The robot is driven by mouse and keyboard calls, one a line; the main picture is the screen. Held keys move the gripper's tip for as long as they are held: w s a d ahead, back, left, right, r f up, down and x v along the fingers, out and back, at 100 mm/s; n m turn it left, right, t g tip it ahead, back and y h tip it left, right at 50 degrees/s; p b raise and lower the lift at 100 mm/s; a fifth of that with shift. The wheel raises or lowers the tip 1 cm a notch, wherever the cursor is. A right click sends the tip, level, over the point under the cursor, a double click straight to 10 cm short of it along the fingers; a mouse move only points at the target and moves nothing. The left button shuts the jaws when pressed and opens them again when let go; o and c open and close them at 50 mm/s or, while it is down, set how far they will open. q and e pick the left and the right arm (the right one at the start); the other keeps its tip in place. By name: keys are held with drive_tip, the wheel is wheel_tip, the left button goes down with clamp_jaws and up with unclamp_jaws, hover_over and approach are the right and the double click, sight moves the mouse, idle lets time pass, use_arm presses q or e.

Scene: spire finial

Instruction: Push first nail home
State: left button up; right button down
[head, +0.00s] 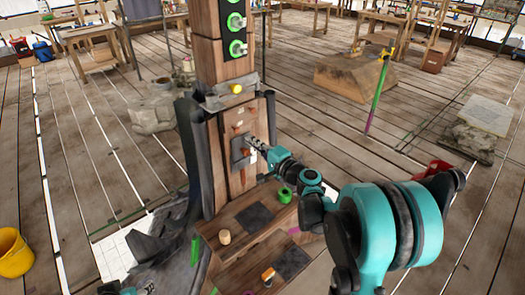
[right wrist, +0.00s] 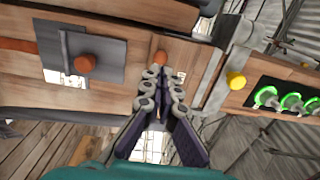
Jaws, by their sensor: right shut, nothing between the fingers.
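The wooden post (head: 228,60) stands upright in the middle of the head view. Its lower face carries orange-brown nail heads; one nail (right wrist: 160,57) shows just beyond my right fingertips in the right wrist view. Another nail (right wrist: 85,63) stands out from a grey metal plate (right wrist: 110,58). My right gripper (head: 252,143) is shut and empty, its tips close to the post face; I cannot tell whether they touch the nail. In the right wrist view the closed fingers (right wrist: 157,75) point at that nail. Part of my left gripper (head: 148,288) shows at the bottom edge; its jaws are unclear.
A yellow knob (head: 236,88) sits on a metal band above the nails, with green-ringed fittings (head: 236,48) higher up. A wooden bench (head: 262,222) with dark pads and small parts lies below. A yellow bucket (head: 15,253) is at left.

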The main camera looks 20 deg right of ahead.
sight(238, 131)
use_arm(q)
drive_tip(key=shift+f, duration=0.35)
use_arm(e)
drive_tip(key=shift+x, duration=2.6)
drive_tip(key=shift+b+x, duration=0.45)
drive_tip(key=shift+x, duration=0.95)
use_arm(q)
drive_tip(key=shift+f, duration=0.15)
